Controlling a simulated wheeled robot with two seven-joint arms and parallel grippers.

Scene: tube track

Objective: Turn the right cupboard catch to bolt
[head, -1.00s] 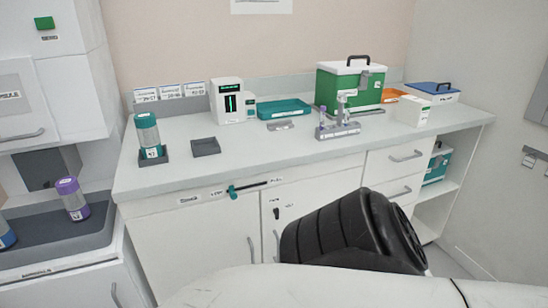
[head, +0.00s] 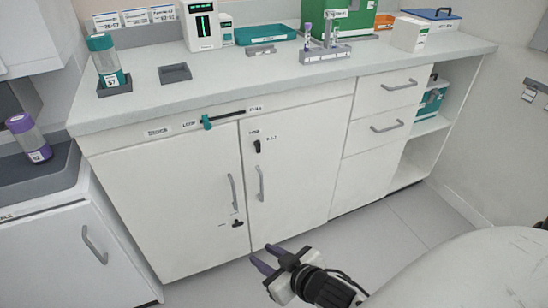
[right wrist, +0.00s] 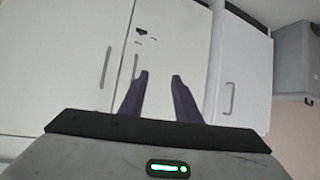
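The right cupboard door (head: 298,165) is white and closed. Its catch (head: 257,146) is a small black lever near the door's upper left corner, pointing roughly up and down. A small label sits above it and another to its right; their print is hard to read. My right gripper (head: 269,257) is low in front of the cupboard, well below the catch and apart from it. Its purple fingers stand apart and empty, also in the right wrist view (right wrist: 160,77). My left gripper is out of view.
The left door has a low black catch (head: 237,223), lying sideways; it seems to show upside down in the right wrist view (right wrist: 141,31). A teal-knobbed slider (head: 207,122) sits under the counter edge. Door handles (head: 261,183) stick out. The floor (head: 390,225) is clear.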

